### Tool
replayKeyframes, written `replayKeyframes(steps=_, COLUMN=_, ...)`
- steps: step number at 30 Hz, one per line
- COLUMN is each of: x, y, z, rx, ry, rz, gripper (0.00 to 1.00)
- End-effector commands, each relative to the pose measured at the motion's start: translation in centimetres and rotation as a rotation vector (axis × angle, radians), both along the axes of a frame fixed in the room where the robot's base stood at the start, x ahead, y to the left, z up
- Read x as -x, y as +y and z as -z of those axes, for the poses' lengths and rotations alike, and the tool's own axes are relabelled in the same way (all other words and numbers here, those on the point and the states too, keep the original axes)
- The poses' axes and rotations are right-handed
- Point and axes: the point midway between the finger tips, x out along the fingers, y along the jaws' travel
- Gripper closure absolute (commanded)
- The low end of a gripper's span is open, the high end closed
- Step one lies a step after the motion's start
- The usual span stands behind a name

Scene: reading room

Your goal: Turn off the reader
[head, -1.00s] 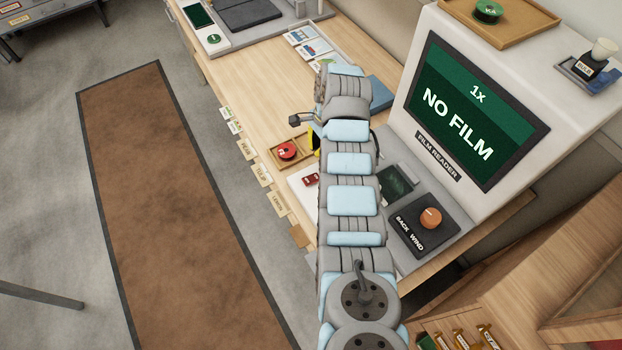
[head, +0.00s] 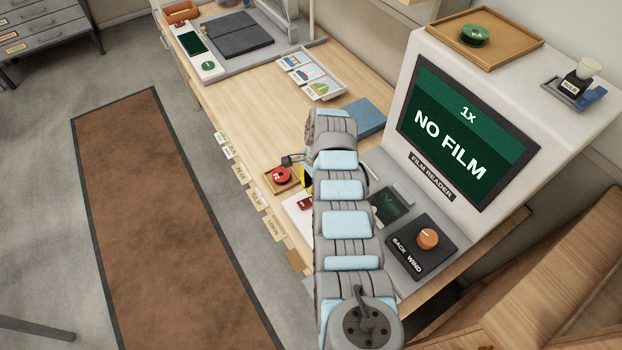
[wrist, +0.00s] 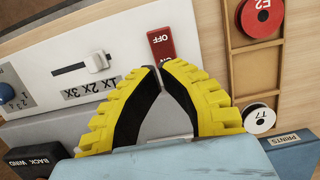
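The film reader (head: 545,95) stands at the right in the head view, its screen (head: 465,130) lit green with "1x" and "NO FILM". Its red rocker switch (wrist: 161,43) is on a white panel in the wrist view, marked "OFF" at the upper end. The lower end is partly hidden by my fingertips. The switch (head: 304,203) shows partly beside my arm in the head view. My gripper (wrist: 161,70) has yellow fingers with the tips together, just at the lower end of the switch. I cannot tell whether they touch it. Nothing is held.
A slider (wrist: 97,64) and a blue knob (wrist: 6,93) sit left of the switch. A wooden tray (wrist: 239,60) with a red spool (wrist: 262,16) and a white spool (wrist: 259,118) lies to the right. An orange wind knob (head: 428,238) is near my arm.

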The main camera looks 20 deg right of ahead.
Motion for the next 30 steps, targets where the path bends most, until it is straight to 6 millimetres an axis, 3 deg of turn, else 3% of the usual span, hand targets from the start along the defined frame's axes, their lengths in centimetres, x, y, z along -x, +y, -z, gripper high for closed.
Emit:
replayKeyframes(steps=21, x=0.2, y=1.2, z=7.0, rx=0.000, ry=-0.001, rz=0.000, gripper=1.00)
replayKeyframes(steps=30, x=0.2, y=1.4, z=7.7, rx=0.000, ry=-0.001, rz=0.000, gripper=1.00)
